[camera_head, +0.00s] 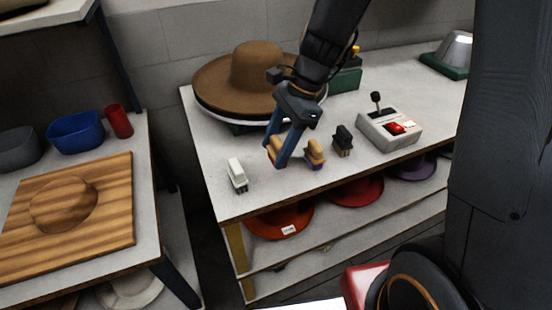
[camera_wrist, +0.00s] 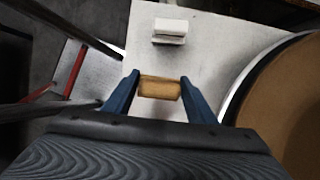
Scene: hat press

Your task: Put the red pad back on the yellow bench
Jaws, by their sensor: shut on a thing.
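My gripper (camera_head: 275,154) has its blue fingers shut on a small pad with a tan wooden top (camera_head: 277,147) and a sliver of red at its lower edge, the red pad. In the wrist view the tan top (camera_wrist: 160,89) sits between both fingertips (camera_wrist: 160,80). The pad is over the front part of the white-topped bench (camera_head: 207,170), which has a yellow leg. I cannot tell whether it touches the top. The fingers hide part of the pad.
A white pad (camera_head: 237,174) stands left of my gripper; a purple-bottomed pad (camera_head: 315,153) and a black pad (camera_head: 342,140) stand to the right. A brown hat (camera_head: 250,75) is behind. A control box (camera_head: 388,130) stands farther right. Bare top lies between white pad and gripper.

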